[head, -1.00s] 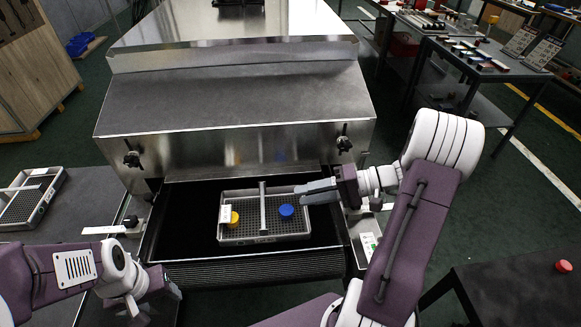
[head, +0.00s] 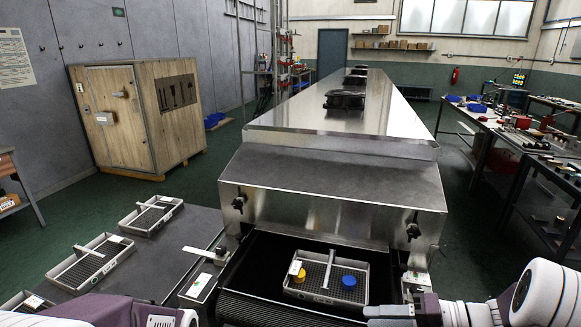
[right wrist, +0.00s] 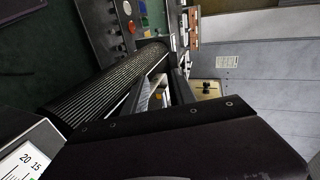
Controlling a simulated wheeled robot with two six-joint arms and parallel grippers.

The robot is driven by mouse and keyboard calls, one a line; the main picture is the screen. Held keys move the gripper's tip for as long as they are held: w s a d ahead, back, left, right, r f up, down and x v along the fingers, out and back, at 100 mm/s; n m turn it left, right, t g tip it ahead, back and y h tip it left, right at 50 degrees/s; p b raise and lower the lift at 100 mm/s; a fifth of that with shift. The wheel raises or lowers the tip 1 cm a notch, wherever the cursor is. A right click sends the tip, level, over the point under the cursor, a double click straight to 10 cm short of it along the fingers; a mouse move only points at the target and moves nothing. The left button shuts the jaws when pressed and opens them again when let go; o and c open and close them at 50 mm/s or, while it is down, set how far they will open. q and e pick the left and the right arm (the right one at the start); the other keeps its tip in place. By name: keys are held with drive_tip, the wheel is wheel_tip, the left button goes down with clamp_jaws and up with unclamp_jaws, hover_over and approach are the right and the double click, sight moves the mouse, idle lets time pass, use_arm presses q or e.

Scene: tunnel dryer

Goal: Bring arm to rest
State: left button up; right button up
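My right gripper (head: 372,316) is at the bottom edge of the head view, in front of and to the right of the grey tray (head: 325,302), apart from it. In the right wrist view its two fingers (right wrist: 168,82) stand apart with nothing held between them. The tray sits on the dark conveyor belt at the dryer mouth. It holds a yellow piece (head: 300,275) left of its divider and a blue round piece (head: 349,281) right of it. My left arm shows at bottom left; its gripper is out of the frame.
The steel tunnel dryer (head: 330,185) stands ahead. A side table (head: 185,245) at left carries several grey trays (head: 95,265). Workbenches with tools (head: 490,115) stand at right. A wooden cabinet (head: 135,118) stands at back left. Floor is open between dryer and benches.

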drive_tip(key=s+a+n+g+h, duration=0.2)
drive_tip(key=s+a+n+g, duration=0.35)
drive_tip(key=a, duration=0.55)
drive_tip(key=s+d+f+n+g+h, duration=0.1)
drive_tip(key=s+d+f+g+h, duration=0.15)
drive_tip(key=s+f+h, duration=0.5)
drive_tip(key=w+d+f+m+t+h, duration=0.2)
drive_tip(key=w+d+m+t+h, duration=0.25)
drive_tip(key=d, duration=0.25)
use_arm(q)
wheel_tip(320, 180, up, 12)
drive_tip(key=w+p, duration=0.1)
drive_tip(key=p, duration=1.2)
drive_tip(key=shift+r, duration=0.25)
drive_tip(key=shift+a+f, duration=0.1)
drive_tip(key=shift+f, duration=0.1)
drive_tip(key=shift+c, duration=0.4)
use_arm(e)
wheel_tip(320, 180, up, 12)
drive_tip(key=shift+w+a+n+y, duration=0.15)
drive_tip(key=shift+w+n+y, duration=0.15)
drive_tip(key=shift+y, duration=0.1)
